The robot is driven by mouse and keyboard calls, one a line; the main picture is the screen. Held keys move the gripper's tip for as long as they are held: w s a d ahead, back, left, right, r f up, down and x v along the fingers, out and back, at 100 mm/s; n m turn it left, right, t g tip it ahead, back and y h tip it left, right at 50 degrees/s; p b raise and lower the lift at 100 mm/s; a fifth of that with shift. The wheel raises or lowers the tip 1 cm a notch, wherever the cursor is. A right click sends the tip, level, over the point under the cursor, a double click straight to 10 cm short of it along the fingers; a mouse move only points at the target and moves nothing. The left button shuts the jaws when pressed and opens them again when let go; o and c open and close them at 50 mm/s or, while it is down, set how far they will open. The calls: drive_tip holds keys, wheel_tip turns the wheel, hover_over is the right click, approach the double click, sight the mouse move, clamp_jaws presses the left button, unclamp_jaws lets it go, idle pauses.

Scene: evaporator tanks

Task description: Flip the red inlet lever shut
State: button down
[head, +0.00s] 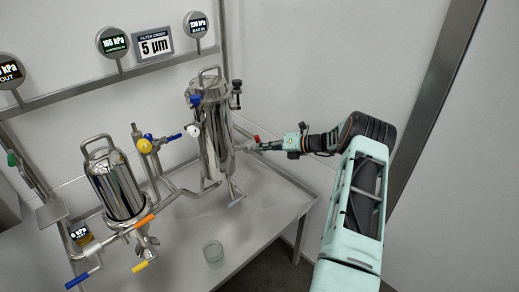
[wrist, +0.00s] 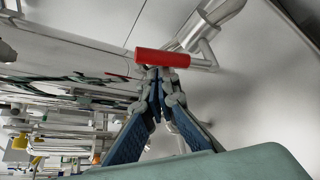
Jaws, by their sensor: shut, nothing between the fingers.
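The red inlet lever (wrist: 162,58) shows large in the wrist view, its red grip lying across the picture just beyond my fingertips. A metal stem and pipe (wrist: 208,22) run behind it. In the head view the lever's red end (head: 256,139) shows at the right side of the tall steel tank (head: 214,125). My gripper (wrist: 157,80) is shut and empty, its fingertips at the lever's near side, touching it or very close; I cannot tell which. In the head view my gripper (head: 262,146) reaches the lever from the right.
A shorter steel tank (head: 118,190) stands at the left with orange (head: 145,222), yellow (head: 139,266) and blue (head: 77,281) handles. A wall lies behind.

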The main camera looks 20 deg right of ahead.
drive_tip(key=shift+w+d+r, duration=0.1)
drive_tip(key=shift+d+r, duration=0.05)
drive_tip(key=shift+d, duration=0.1)
idle(0.5)
wheel_tip(320, 180, up, 10)
idle(0.4)
drive_tip(key=shift+a, duration=0.1)
